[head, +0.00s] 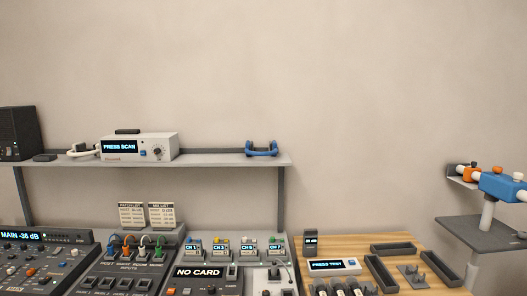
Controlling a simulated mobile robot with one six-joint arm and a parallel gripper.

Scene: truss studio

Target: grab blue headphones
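The blue headphones (262,152) lie on the raised grey shelf (220,160), near its right end. Their blue band faces forward, and dark pads show at both sides. Nothing touches them, and the shelf to their left is bare up to the white device. My gripper is not in view.
A white "PRESS SCAN" device (140,147), pale headphones (85,150) and a black speaker (18,133) share the shelf. Mixing consoles (205,282) stand below. A wooden table (440,283) holds dark trays (391,248). A blue-and-orange device (502,187) is at right.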

